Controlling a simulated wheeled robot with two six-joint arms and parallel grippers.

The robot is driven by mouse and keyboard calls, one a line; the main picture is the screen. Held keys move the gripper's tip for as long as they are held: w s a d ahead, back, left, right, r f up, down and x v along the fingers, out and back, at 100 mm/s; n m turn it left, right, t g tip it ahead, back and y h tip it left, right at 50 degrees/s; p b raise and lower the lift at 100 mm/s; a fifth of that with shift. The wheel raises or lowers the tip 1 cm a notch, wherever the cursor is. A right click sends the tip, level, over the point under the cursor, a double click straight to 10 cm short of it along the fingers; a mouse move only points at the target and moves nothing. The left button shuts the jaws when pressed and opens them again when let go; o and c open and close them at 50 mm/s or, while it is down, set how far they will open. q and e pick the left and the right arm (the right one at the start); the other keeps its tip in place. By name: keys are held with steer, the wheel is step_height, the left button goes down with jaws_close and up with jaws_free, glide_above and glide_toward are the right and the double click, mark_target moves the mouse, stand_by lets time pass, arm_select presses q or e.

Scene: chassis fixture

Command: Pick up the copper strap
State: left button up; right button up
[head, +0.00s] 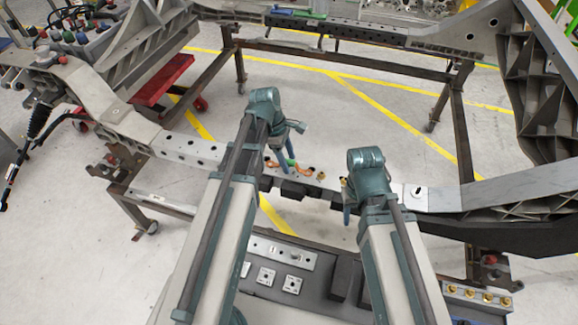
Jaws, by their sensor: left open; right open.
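The copper strap (305,169) lies on the grey chassis rail (188,147), near the middle of the view. Only small copper-coloured parts of it show, to the right and left of my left gripper's fingers. My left gripper (287,147) is open and over the rail right at the strap; I cannot tell whether it touches it. My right gripper (346,205) is open and empty, by the rail to the right of the strap. Its fingers are mostly hidden behind its own wrist.
A small green part sits by the strap, and a brass fitting (320,176) stands to its right on the rail. A dark bench with metal plates (283,250) is in front. Brass parts (470,294) sit at lower right. Floor beyond the rail is open.

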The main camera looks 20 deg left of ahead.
arm_select(q)
jaws_close()
stand_by(1.3)
